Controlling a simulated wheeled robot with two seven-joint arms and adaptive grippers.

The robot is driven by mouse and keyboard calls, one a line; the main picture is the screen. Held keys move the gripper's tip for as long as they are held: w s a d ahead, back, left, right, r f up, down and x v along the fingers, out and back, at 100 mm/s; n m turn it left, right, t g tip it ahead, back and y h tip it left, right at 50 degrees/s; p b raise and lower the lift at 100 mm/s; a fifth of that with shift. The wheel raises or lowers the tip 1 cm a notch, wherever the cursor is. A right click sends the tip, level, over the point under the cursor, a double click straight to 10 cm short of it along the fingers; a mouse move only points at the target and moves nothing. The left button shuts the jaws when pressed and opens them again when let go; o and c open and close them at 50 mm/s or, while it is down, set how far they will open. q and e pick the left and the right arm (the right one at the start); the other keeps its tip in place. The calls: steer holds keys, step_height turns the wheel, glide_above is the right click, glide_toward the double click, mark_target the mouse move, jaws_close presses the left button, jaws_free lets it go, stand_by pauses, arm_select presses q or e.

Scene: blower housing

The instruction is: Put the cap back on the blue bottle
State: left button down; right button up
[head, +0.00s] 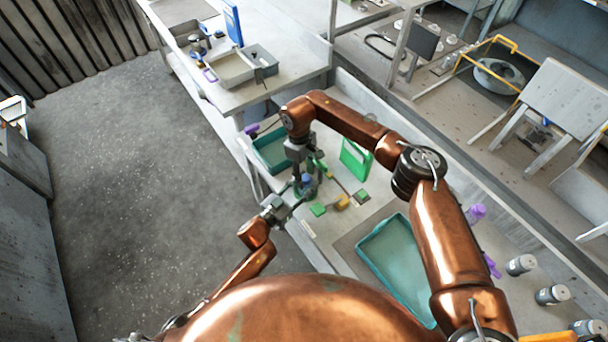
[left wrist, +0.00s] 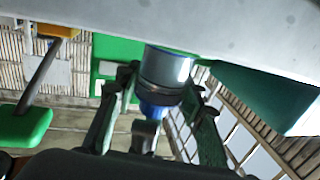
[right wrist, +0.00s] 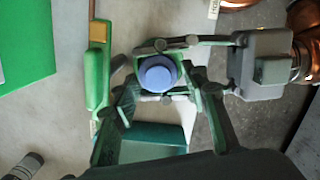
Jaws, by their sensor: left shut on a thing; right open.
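The bottle (head: 307,187) stands near the table's left edge in the head view. In the left wrist view it is a grey cylinder (left wrist: 167,68) with a dark band and a blue cap-like top (left wrist: 158,108). In the right wrist view the round blue top (right wrist: 158,74) shows from above; I cannot tell whether it is fully seated. My left gripper (head: 291,199) is shut around the bottle from the side; its fingers also show in the right wrist view (right wrist: 170,68). My right gripper (right wrist: 168,100) is open above the bottle, with the blue top beyond and between its fingers.
A teal tray (head: 362,240) lies front right and a teal bin (head: 262,152) behind the bottle. A green board (head: 355,160) and small green and yellow pieces (head: 341,202) lie close by. Several grey bottles (head: 521,264) stand at the right.

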steer(key=shift+r, duration=2.3)
steer(key=shift+c, duration=0.5)
